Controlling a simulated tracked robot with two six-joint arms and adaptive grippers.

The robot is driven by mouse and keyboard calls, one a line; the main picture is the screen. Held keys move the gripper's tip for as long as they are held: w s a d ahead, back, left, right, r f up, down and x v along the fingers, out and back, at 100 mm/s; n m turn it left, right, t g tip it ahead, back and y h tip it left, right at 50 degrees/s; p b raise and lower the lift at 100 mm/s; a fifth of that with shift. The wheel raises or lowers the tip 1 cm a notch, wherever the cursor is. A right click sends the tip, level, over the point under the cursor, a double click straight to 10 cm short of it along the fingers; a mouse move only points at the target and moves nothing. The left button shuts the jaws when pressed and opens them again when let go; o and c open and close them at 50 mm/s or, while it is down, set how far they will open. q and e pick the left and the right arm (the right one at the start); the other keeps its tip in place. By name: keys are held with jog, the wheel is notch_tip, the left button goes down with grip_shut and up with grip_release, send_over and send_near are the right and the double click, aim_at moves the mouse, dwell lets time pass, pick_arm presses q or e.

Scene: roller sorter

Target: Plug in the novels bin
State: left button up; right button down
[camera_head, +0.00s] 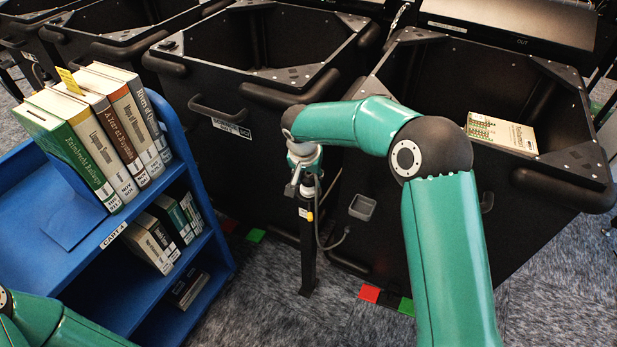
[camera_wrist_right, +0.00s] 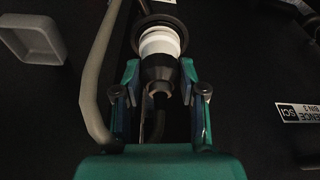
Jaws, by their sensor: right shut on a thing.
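My right gripper (camera_head: 305,190) points down between two black bins in the head view. In the right wrist view its fingers (camera_wrist_right: 160,92) are shut on a dark plug-like piece (camera_wrist_right: 160,72), with white rings (camera_wrist_right: 160,42) and a dark flange beyond. A grey cable (camera_head: 318,225) hangs from there in a loop to the right-hand black bin (camera_head: 400,240). A dark post (camera_head: 308,265) stands directly below the gripper; whether they touch is unclear. No readable label shows which bin is the novels bin. My left gripper is out of view.
A grey square holder (camera_head: 362,207) is on the right-hand bin. The middle bin (camera_head: 240,80) has a white label; the wrist view shows a label ending "ENCE BIN 3" (camera_wrist_right: 300,112). A blue book cart (camera_head: 60,215) stands left. Carpet (camera_head: 275,315) is free in front.

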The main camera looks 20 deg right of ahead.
jog(key=shift+f+b, duration=0.3)
jog(key=shift+b, duration=0.05)
dwell(0.4)
jog(key=c, duration=0.6)
grip_release()
